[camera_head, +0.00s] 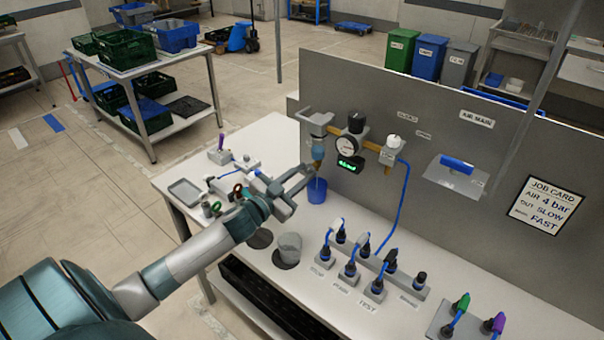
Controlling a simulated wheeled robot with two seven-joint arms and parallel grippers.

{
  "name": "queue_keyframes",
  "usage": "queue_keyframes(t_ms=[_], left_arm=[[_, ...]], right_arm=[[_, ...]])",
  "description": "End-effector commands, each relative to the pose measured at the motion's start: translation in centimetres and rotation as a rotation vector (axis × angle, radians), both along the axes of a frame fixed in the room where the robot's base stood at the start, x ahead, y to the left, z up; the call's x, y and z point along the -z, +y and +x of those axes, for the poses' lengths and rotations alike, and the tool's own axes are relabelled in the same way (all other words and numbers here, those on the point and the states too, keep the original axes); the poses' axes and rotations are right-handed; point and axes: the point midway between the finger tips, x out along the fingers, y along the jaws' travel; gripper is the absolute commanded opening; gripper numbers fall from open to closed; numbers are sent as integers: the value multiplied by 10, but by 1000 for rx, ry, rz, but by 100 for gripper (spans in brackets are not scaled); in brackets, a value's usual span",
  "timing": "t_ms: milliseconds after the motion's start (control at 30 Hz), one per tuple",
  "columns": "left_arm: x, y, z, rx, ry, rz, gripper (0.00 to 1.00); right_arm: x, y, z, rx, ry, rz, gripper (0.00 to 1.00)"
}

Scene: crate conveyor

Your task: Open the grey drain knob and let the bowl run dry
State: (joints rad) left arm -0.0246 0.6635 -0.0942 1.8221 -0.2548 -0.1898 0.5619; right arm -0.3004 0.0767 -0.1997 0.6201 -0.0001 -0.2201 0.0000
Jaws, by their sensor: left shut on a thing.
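The filter bowl (317,147) hangs under the grey block at the left end of the air unit on the upright panel. Its body looks blue, with a brass-coloured lower part. My left gripper (309,176) reaches in from the left with its fingertips at the bowl's lower end. It is shut on what appears to be the grey drain knob, which the fingers mostly hide. A blue cup (317,191) stands on the bench just below. The liquid level in the bowl is too small to tell. My right gripper is not in view.
A pressure gauge (346,146) and a green-lit display (350,163) sit right of the bowl. A blue hose (403,205) drops to the bench. Several black connectors stand in front. A grey cup (289,248) and small fittings lie near my arm.

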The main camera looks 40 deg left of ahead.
Motion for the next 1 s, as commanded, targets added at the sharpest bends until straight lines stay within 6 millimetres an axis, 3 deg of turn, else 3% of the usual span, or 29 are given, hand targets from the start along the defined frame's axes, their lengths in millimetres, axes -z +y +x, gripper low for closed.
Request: queue_keyframes(t_ms=[1000], left_arm=[[-1,1,0,1,-72,926,0]], right_arm=[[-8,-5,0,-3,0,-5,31]])
